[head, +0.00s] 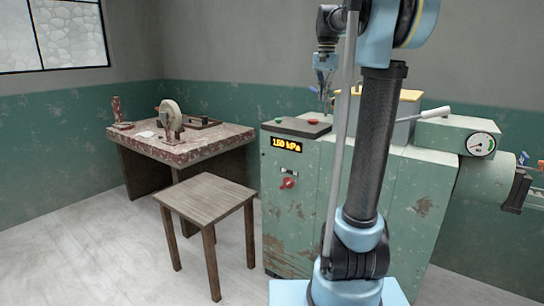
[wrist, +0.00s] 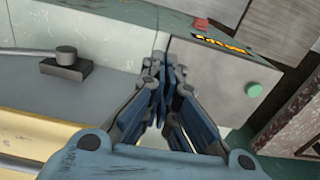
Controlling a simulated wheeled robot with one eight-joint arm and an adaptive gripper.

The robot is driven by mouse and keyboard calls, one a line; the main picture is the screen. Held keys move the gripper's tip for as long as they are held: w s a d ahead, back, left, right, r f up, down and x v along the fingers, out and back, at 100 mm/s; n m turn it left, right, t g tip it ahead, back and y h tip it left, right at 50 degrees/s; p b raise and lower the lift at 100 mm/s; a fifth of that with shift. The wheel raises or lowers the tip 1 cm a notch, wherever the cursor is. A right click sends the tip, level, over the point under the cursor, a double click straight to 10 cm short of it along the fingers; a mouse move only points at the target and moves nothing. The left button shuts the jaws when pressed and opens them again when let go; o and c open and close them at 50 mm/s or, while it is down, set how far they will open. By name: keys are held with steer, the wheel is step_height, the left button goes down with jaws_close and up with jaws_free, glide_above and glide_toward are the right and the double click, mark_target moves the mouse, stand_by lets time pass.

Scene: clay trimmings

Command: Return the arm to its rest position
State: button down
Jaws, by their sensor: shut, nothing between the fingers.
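My gripper (head: 326,97) hangs from my blue and black arm in the head view, fingers pointing down. It is above the top of the green machine (head: 400,210), beside the control panel. In the wrist view my gripper (wrist: 165,72) has its blue fingers drawn together with nothing between them. The arm stands upright on its blue base in front of the machine and hides part of it.
The machine carries a panel with a red button (head: 308,121), a lit display (head: 286,144), a red knob (head: 287,183), a lever (head: 435,112) and a gauge (head: 481,144). A wooden stool (head: 205,195) and a worn workbench (head: 200,150) stand left. Floor at the left is clear.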

steer(key=s+a+f+n+t, duration=0.1)
steer(key=s+f+n, duration=0.6)
steer(key=s+f, duration=2.6)
steer(key=shift+s+f+t, duration=0.35)
steer(key=shift+f+t, duration=0.15)
steer(key=shift+f, duration=0.45)
steer(key=shift+a, duration=0.1)
steer(key=shift+w+f, duration=0.2)
steer(key=shift+w, duration=0.25)
steer(key=shift+s, duration=0.1)
